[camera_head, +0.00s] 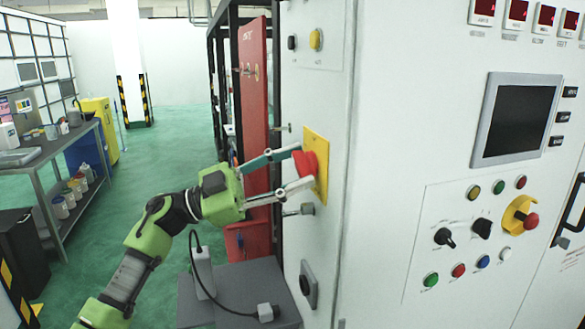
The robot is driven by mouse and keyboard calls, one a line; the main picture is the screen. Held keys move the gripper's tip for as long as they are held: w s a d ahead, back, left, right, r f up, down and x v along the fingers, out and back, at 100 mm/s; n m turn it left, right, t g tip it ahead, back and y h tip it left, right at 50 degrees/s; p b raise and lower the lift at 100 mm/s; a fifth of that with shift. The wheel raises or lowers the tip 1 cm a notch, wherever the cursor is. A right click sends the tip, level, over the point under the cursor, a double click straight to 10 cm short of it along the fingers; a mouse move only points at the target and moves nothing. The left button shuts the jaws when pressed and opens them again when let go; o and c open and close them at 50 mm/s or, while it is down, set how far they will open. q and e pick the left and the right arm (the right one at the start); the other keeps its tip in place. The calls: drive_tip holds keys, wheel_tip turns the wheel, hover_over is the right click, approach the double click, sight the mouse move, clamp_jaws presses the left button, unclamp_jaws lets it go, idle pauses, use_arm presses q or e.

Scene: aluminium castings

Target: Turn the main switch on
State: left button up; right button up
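The main switch is a red rotary handle (309,164) on a yellow plate (322,150), on the narrow side face of the white cabinet. My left gripper (304,166) reaches it from the left. Its two fingers are spread, one at the upper part of the red handle and one across its lower part. The fingertips lie close to the handle, but whether they touch it cannot be told. The lower finger partly hides the handle. My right gripper is not in view.
The cabinet front (390,150) carries a dark screen (515,118), several buttons and a red emergency stop (530,221). A red panel (254,90) stands behind the gripper. A grey box (235,290) with a cable lies below. A shelf table (50,150) is far left; green floor between is clear.

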use_arm(q)
drive_tip(key=shift+m, duration=0.5)
drive_tip(key=shift+w+r+m+g+y+b, duration=0.1)
drive_tip(key=shift+m+g+y+b, duration=0.35)
drive_tip(key=shift+m, duration=1.65)
drive_tip(key=shift+r+m+g+y+b, duration=0.1)
drive_tip(key=shift+m+g+y, duration=0.65)
drive_tip(key=shift+m, duration=1.35)
drive_tip(key=shift+w+r+m+g+y+b, duration=0.1)
drive_tip(key=shift+m+g+y+b, duration=0.3)
drive_tip(key=shift+m, duration=1.7)
drive_tip(key=o, duration=1.1)
drive_tip(key=shift+a, duration=0.1)
drive_tip(key=a, duration=1.2)
drive_tip(key=shift+w+g, duration=0.3)
drive_tip(key=shift+w, duration=0.1)
